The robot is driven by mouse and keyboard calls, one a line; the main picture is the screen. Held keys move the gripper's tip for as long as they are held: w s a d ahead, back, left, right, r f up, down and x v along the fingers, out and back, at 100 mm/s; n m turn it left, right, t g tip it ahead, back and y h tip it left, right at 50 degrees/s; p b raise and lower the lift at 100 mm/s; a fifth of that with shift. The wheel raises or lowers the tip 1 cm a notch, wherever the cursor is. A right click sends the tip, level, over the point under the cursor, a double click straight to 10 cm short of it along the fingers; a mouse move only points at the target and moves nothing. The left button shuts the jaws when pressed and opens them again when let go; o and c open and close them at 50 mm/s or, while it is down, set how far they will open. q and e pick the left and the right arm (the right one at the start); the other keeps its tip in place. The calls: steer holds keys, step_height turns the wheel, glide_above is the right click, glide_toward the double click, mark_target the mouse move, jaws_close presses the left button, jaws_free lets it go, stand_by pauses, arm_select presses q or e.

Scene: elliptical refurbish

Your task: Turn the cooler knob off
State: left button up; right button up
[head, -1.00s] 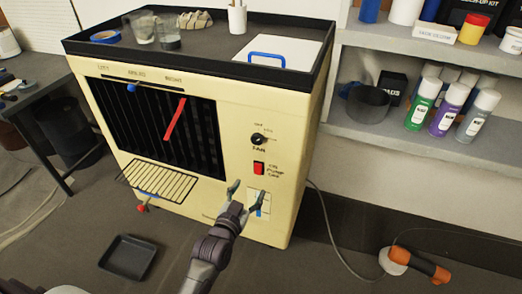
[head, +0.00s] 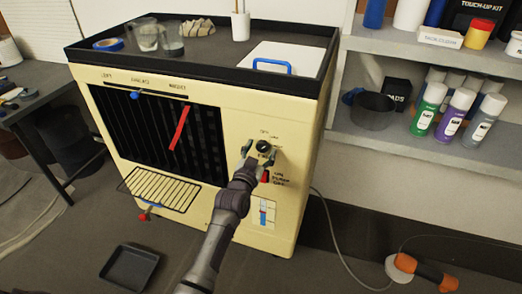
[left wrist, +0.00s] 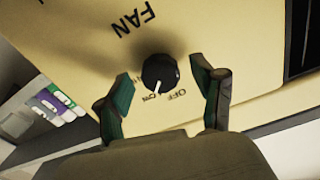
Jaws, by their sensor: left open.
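The cream cooler (head: 225,215) stands in the middle of the head view. Its black round fan knob (head: 263,146) is on the front panel, right of the dark grille. In the left wrist view the knob (left wrist: 160,72) appears upside down, with a white pointer mark aimed at the small label beside "OFF", not at "OFF" itself. My left gripper (head: 261,152) is open at the knob, one finger on either side. In the left wrist view, gaps show between the knob and both fingers (left wrist: 164,88). My right gripper is not in view.
A red switch (head: 265,176) sits just below the knob, partly behind my gripper. A wire rack (head: 158,190) juts from the cooler's lower front. A shelf (head: 420,150) with spray cans stands at right. A black tray (head: 129,266) and an orange tool (head: 430,274) lie on the floor.

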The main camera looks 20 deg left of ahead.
arm_select(q)
steer(key=shift+w, duration=0.25)
steer(key=c, duration=1.1)
steer(key=shift+c, duration=0.2)
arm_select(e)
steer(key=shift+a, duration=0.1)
